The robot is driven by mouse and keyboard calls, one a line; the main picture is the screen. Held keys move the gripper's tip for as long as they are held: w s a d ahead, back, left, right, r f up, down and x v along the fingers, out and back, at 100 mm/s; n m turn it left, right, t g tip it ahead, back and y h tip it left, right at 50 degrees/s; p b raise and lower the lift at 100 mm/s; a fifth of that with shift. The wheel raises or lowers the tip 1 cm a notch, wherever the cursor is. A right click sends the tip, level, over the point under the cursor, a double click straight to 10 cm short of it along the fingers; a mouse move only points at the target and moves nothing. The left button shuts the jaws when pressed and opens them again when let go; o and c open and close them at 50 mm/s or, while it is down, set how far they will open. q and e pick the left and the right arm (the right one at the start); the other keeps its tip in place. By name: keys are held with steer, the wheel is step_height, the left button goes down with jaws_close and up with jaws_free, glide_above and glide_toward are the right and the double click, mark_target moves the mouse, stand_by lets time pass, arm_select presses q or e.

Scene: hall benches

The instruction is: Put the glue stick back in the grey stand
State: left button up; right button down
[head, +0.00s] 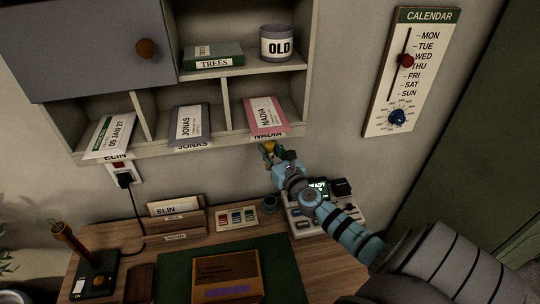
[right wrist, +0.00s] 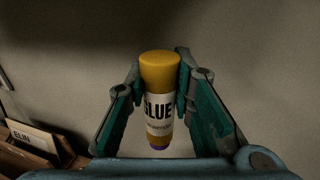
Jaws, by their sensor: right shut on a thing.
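My right gripper (head: 270,152) is raised in front of the wall, just below the shelf unit's lower edge. It is shut on the glue stick, whose yellow-orange end (head: 267,147) shows between the fingers. In the right wrist view the glue stick (right wrist: 159,105) stands roughly upright between both fingers, yellow top up, white GLUE label, purple bottom end. A small round dark grey holder (head: 270,205), which looks like the grey stand, is on the desk below the gripper in the picture. The glue stick is well apart from it. My left gripper is out of view.
A tray of coloured strips (head: 237,218) is left of the holder; a device with a lit READY display (head: 318,187) is right of it, partly behind my arm. An ELIN letter rack (head: 177,217) and a box on a green mat (head: 228,275) are also on the desk.

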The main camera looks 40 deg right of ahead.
steer(key=f+b, duration=1.6)
steer(key=f, duration=0.4)
steer(key=shift+s+b, duration=0.2)
steer(key=shift+b, duration=0.1)
steer(key=shift+r, duration=0.25)
steer(key=shift+f, duration=0.2)
steer(key=c, duration=1.4)
jaws_free()
steer(key=shift+r, duration=0.15)
steer(key=shift+s+r+p, duration=0.1)
steer(key=shift+s+p, duration=0.05)
steer(key=shift+p, duration=0.3)
steer(key=p+v, duration=0.1)
steer(key=v, duration=1)
steer(key=shift+s+a, duration=0.1)
steer(key=shift+s, duration=0.25)
